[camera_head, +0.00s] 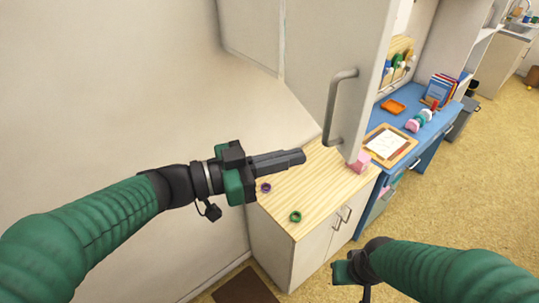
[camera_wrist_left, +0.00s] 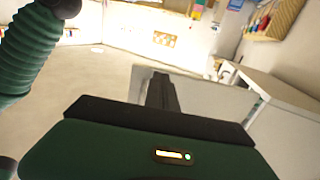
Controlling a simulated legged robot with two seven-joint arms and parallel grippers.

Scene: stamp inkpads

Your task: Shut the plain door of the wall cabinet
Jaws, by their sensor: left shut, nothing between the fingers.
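The wall cabinet's plain pale door (camera_head: 312,50) stands open at the top middle of the head view, sticking out from the cabinet. It has a grey bar handle (camera_head: 338,108) near its free edge. A further pale cabinet panel (camera_head: 250,30) shows to its left. My left gripper (camera_head: 303,156) is shut and empty, below and left of the handle, apart from it in the picture. Its dark fingers (camera_wrist_left: 162,92) also show in the left wrist view. My right gripper (camera_head: 345,272) is low in the head view; its fingers cannot be made out.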

